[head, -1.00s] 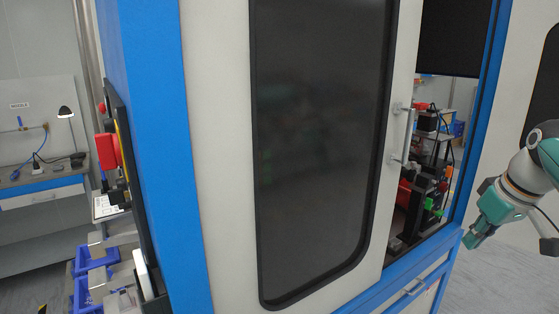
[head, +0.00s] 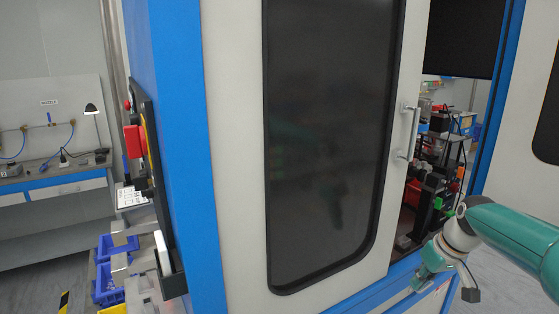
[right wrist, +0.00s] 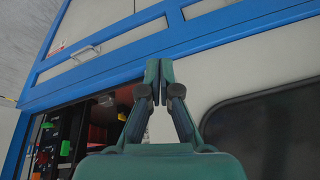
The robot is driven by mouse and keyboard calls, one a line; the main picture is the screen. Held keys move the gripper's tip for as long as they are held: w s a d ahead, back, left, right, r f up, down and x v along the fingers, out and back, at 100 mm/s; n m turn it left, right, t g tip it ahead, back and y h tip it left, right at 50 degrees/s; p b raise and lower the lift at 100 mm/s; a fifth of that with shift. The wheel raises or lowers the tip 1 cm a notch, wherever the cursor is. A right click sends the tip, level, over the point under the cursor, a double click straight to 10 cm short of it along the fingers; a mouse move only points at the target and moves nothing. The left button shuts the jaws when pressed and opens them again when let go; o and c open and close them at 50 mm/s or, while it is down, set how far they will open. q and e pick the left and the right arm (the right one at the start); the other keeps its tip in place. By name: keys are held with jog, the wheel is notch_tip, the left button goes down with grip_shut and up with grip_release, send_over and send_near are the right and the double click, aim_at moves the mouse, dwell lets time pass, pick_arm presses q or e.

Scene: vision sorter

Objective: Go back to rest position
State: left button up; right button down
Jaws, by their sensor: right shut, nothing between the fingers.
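My right gripper (head: 418,281) is at the lower right of the head view, in front of the cabinet's lower front edge. Its green arm comes in from the right edge. In the right wrist view the gripper (right wrist: 152,75) has its two fingers together, with nothing between them. The blue-framed white cabinet (head: 230,150) fills the middle of the head view. My left gripper is not in view.
The cabinet's sliding door with a dark window (head: 320,150) and a metal handle (head: 409,132) stands partly open at right, showing machinery inside. Blue bins (head: 108,285) stand at lower left. A workbench (head: 66,183) stands at far left, beyond clear floor.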

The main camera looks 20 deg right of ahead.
jog(key=w+a+f+g+y, duration=0.1)
jog(key=a+f, duration=0.9)
jog(key=f, duration=0.2)
jog(key=w+a+f+y, duration=0.1)
jog(key=a+f, duration=0.9)
jog(key=f, duration=0.3)
jog(key=s+a+f+g, duration=0.1)
jog(key=s+a+f, duration=0.5)
jog(key=s+a, duration=0.2)
jog(key=s+a+f+g+y, duration=0.1)
jog(key=s+a+f, duration=0.5)
jog(key=s+a, duration=0.2)
jog(key=shift+s+a, duration=0.25)
jog(key=shift+s, duration=0.4)
jog(key=shift+r, duration=0.1)
